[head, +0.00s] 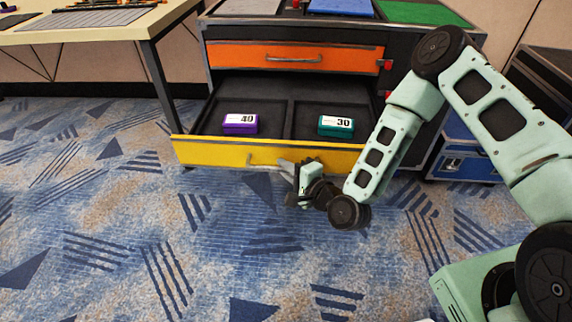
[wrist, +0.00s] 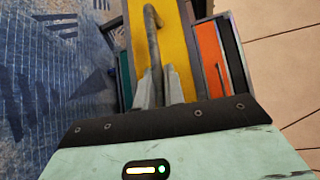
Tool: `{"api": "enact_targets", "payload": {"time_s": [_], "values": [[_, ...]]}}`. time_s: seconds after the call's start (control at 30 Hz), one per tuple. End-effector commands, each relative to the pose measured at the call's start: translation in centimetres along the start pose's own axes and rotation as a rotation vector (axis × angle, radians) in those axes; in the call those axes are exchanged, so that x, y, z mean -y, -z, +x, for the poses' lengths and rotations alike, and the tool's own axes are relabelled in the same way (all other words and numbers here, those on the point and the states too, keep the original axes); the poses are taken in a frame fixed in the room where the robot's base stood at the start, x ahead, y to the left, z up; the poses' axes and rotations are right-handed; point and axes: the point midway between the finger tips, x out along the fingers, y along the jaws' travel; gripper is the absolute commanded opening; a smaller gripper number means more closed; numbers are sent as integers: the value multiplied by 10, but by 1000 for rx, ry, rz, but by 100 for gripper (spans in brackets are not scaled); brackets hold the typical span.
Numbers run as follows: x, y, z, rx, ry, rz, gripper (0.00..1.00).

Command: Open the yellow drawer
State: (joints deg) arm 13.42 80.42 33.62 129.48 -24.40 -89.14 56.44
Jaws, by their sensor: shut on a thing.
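The yellow drawer (head: 215,152) is pulled out from the dark cabinet (head: 228,58), with its inside in view. It holds a purple box marked 40 (head: 240,124) in its left compartment and a teal box marked 30 (head: 336,126) in its right one. My gripper (head: 286,167) is at the drawer's front, shut on the right part of its grey bar handle (head: 258,161). In the wrist view, the fingers (wrist: 158,88) close around one end of the handle (wrist: 152,30) against the yellow front (wrist: 175,40).
An orange drawer (head: 250,55) above is shut. A table (head: 110,20) stands at the left. A blue case (head: 462,160) stands at the right behind my arm. The patterned carpet (head: 130,240) in front of the drawer is clear.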

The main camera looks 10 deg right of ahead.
Motion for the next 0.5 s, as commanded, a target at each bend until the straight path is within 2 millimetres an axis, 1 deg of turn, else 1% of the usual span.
{"api": "enact_targets", "payload": {"time_s": [0.4,0.43,0.5], "values": [[-1,0,-1,-2,-2,0,0],[-1,0,-1,-2,-2,0,16],[-1,0,-1,-2,-2,0,32]]}}
